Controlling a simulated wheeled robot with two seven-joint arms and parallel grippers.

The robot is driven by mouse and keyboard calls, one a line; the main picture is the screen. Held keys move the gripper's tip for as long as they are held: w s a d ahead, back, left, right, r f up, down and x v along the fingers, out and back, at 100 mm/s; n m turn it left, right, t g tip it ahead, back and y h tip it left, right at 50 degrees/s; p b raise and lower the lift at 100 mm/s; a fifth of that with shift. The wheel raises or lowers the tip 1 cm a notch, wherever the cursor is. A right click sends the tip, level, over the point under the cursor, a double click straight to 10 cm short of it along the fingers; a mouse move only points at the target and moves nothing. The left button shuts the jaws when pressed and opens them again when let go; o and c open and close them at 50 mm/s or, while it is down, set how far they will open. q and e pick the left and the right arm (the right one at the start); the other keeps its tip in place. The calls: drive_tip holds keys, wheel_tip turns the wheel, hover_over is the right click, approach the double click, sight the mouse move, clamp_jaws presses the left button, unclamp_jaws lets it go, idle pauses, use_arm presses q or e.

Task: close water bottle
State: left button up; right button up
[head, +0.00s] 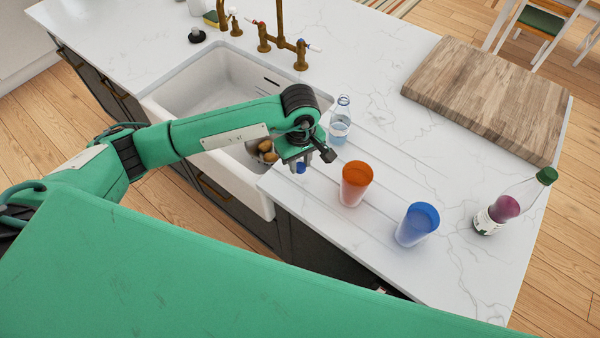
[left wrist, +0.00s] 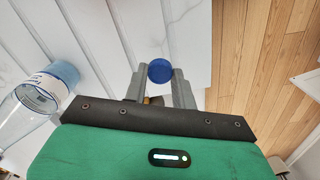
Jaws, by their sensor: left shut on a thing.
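The water bottle (head: 340,120) is clear with pale blue water and stands upright on the counter beside the sink's right edge. It also shows at the left of the left wrist view (left wrist: 38,98). My left gripper (head: 298,165) is shut on a small round blue cap (left wrist: 160,71), held between its two fingertips. The cap also shows below the gripper in the head view (head: 301,168). The gripper is apart from the bottle, to its lower left in the head view, near the counter's front edge. My right gripper is not in view.
An orange cup (head: 355,184) and a blue cup (head: 417,224) stand on the grooved counter (head: 385,150). A green-capped bottle (head: 500,206) stands farther right. A wooden board (head: 487,95) lies at the back right. The white sink (head: 205,85) holds several brownish round things (head: 266,151).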

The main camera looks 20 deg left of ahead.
sight(300, 166)
use_arm(q)
wheel_tip(300, 166, up, 14)
drive_tip(key=b, duration=0.4)
drive_tip(key=shift+r, duration=0.2)
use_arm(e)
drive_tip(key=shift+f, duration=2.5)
use_arm(q)
drive_tip(key=shift+f, duration=0.1)
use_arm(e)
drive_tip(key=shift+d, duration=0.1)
